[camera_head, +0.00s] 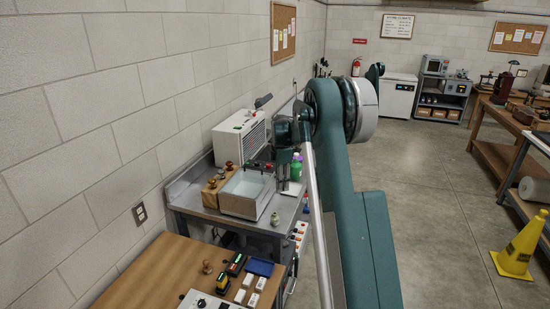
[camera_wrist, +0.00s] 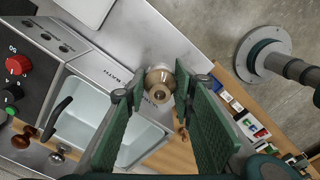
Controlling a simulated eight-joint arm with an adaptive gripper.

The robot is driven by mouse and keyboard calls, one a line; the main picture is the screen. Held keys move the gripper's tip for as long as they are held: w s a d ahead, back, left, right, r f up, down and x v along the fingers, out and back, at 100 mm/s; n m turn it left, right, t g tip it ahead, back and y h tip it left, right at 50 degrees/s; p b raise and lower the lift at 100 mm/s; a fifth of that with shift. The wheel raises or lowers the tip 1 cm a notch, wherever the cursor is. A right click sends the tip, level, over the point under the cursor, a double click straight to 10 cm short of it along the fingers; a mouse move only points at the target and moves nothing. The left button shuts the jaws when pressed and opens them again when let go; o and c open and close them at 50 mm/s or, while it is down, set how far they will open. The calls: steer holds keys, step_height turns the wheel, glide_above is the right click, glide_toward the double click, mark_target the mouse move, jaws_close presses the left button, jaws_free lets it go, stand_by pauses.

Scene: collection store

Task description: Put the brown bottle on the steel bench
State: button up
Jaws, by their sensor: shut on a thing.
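My gripper (camera_wrist: 160,88) is shut on a brown bottle (camera_wrist: 158,80), seen from above between the green fingers in the wrist view. In the head view my gripper (camera_head: 284,178) hangs at the right end of the steel bench (camera_head: 184,200), just right of the white-walled water bath (camera_head: 243,207). The bottle cannot be made out there. The bench's grey top also shows in the wrist view (camera_wrist: 150,35). I cannot tell whether the bottle's base touches anything.
On the bench stand a white vented unit (camera_head: 236,138), a green bottle (camera_head: 296,168) and a small pale jar (camera_head: 275,219) near the front edge. A wooden table (camera_head: 160,270) with small items is in front. A yellow floor sign (camera_head: 520,248) stands at right.

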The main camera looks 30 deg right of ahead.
steer(key=shift+a+f, duration=0.1)
steer(key=shift+f, duration=1.9)
glide_above(280, 213)
steer(key=shift+f, duration=3.15)
steer(key=shift+f, duration=1.85)
steer(key=shift+f, duration=0.15)
steer(key=o, duration=0.9)
